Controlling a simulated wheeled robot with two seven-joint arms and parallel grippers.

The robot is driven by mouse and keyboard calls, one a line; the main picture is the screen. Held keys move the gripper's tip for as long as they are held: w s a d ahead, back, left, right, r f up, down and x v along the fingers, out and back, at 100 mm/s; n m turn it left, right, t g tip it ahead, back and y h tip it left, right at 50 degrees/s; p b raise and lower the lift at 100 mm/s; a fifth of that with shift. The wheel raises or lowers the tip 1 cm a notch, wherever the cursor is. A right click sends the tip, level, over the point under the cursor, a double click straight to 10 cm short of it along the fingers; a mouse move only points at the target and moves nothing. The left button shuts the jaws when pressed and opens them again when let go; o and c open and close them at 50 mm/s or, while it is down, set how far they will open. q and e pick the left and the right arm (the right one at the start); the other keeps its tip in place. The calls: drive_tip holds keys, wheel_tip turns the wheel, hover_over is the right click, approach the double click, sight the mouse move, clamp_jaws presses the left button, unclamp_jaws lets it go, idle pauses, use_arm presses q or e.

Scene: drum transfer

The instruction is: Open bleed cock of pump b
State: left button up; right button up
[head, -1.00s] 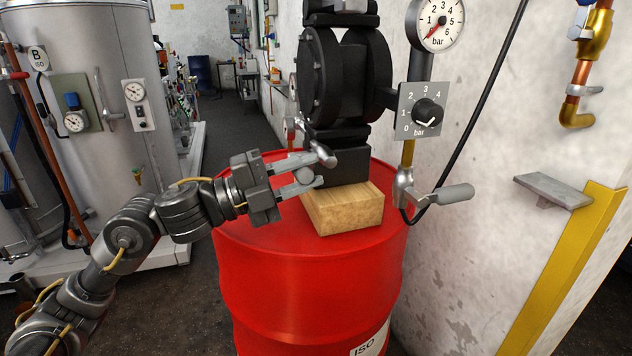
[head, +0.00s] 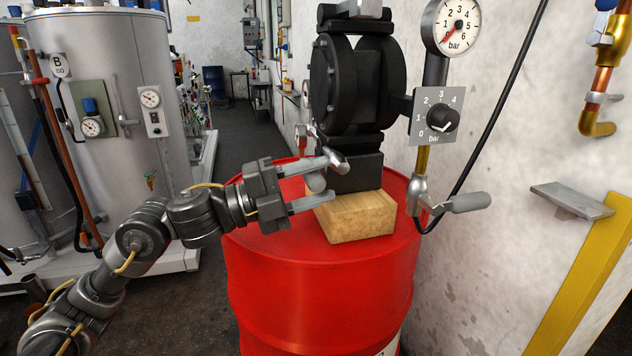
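The black pump (head: 362,88) stands on a wooden block (head: 357,217) on top of a red drum (head: 320,290). A small grey metal cock (head: 335,159) sits at the pump's lower left side. A rounded grey end (head: 316,184), which looks like part of the cock's handle, shows between my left gripper's fingers. My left gripper (head: 331,180) comes in from the left with its fingers spread, one above and one below that end. A gap shows below the rounded end; contact with the upper finger is unclear. No pump letter is readable. My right gripper is out of view.
A pressure gauge (head: 457,26), a regulator knob (head: 442,117) and a valve with a grey lever (head: 468,202) stand right of the pump. A black hose runs along the wall. A tank marked B (head: 140,130) stands at left. The floor between is free.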

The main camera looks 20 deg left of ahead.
use_arm(q)
drive_tip(key=shift+s+a, duration=0.15)
drive_tip(key=b+v, duration=0.3)
drive_tip(key=v, duration=0.7)
drive_tip(key=shift+a, duration=0.15)
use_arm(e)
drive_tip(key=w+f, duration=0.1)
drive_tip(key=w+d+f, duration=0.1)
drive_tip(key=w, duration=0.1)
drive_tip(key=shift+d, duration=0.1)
use_arm(q)
drive_tip(key=shift+s, duration=0.1)
